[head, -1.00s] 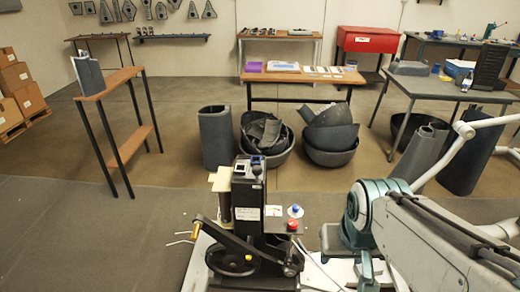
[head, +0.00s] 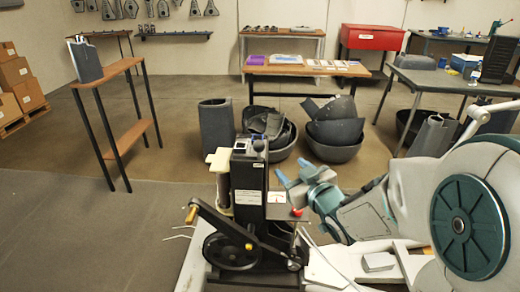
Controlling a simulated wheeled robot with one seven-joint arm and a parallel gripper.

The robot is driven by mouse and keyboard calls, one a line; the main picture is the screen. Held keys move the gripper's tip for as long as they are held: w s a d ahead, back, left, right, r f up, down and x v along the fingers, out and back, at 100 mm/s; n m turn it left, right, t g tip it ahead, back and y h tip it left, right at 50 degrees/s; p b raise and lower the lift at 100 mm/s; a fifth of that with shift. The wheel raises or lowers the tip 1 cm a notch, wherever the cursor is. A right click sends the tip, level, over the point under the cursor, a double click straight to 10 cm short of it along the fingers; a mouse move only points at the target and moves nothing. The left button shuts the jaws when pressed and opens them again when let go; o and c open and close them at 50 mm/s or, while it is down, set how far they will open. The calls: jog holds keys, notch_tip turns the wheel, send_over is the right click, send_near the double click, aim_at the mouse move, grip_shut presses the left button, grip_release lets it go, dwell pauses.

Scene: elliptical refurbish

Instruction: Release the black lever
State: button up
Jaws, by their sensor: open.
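The black lever (head: 222,226) is a slanted bar on the left side of a black machine (head: 249,190). Its upper left end has a yellowish handle (head: 190,214), and its lower end runs down to the right, near the machine's base. My gripper (head: 302,178) is open, just right of the machine's upper part. Its teal fingers point up and left, and nothing shows between them. It is apart from the lever, with the machine's body between them.
The machine stands on a pale base (head: 200,262). A black wheel (head: 230,250) sits below the lever, and a red knob (head: 297,212) is on the right side near my gripper. Bins of dark scrap (head: 335,152) stand behind. The floor at left is clear.

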aim_at(262, 149)
jog(key=w+a, duration=0.3)
jog(key=w+a+y, duration=0.1)
jog(key=w+a, duration=0.2)
jog(key=w, duration=0.1)
jog(key=w+a+n+y, duration=0.1)
jog(key=w+a, duration=0.2)
jog(key=w, duration=0.1)
jog(key=shift+w+a, duration=0.15)
